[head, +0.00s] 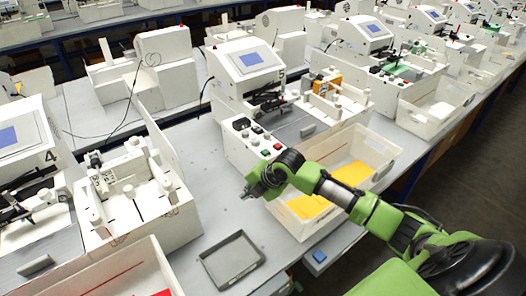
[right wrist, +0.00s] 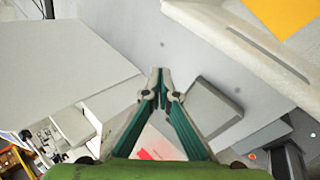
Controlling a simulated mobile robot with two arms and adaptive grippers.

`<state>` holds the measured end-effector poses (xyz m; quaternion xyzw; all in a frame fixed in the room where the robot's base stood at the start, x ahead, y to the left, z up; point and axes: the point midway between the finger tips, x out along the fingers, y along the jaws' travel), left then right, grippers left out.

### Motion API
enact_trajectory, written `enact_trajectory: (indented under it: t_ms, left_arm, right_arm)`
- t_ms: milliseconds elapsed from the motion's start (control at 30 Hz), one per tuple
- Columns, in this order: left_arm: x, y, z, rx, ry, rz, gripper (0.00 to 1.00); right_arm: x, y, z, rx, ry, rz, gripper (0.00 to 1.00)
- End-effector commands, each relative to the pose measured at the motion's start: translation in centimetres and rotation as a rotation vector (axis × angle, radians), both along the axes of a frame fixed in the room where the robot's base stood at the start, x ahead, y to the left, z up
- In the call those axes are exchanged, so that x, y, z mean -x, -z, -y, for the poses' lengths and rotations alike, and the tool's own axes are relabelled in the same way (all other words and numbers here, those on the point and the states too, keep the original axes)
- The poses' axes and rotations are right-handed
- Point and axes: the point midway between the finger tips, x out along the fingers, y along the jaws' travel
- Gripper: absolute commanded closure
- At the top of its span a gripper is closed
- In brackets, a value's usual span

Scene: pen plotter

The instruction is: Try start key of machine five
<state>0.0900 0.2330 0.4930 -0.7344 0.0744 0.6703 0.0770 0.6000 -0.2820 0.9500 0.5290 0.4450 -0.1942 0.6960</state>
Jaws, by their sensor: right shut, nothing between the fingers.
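A white machine with a blue screen (head: 250,62) stands in the middle, right of the machine marked 4 (head: 22,140). My left gripper is not in view.
A white bin (head: 388,178) with yellow sheets lies under and beside my right forearm. A grey tray (head: 231,258) lies on the table (head: 217,212) in front. Another bin (head: 88,282) with red stands at front left. The table between machine 4 and the control box is clear.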

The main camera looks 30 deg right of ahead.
Motion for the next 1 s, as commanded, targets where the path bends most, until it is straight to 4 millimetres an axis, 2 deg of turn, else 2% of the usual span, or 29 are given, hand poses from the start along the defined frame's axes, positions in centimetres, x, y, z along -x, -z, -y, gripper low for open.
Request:
enact_trajectory:
  t_ms: [33, 200, 400, 500, 700, 1000]
  left_arm:
    - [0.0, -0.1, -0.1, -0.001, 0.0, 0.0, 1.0]
    - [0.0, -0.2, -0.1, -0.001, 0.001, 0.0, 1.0]
    - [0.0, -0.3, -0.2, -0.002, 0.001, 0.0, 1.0]
    - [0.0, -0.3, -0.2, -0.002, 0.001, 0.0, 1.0]
    - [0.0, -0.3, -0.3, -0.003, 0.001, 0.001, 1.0]
    - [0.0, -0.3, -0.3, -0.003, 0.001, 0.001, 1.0]
  right_arm:
    - [-1.7, -2.0, 1.9, 0.046, -0.044, 0.037, 1.0]
    - [-5.6, -7.6, 7.0, 0.183, -0.195, 0.145, 1.0]
    - [-8.2, -13.3, 11.9, 0.308, -0.304, 0.243, 1.0]
    - [-8.9, -15.3, 13.6, 0.35, -0.333, 0.275, 1.0]
    - [-9.3, -16.9, 14.9, 0.386, -0.359, 0.302, 1.0]
    - [-9.3, -16.9, 14.9, 0.387, -0.361, 0.303, 1.0]
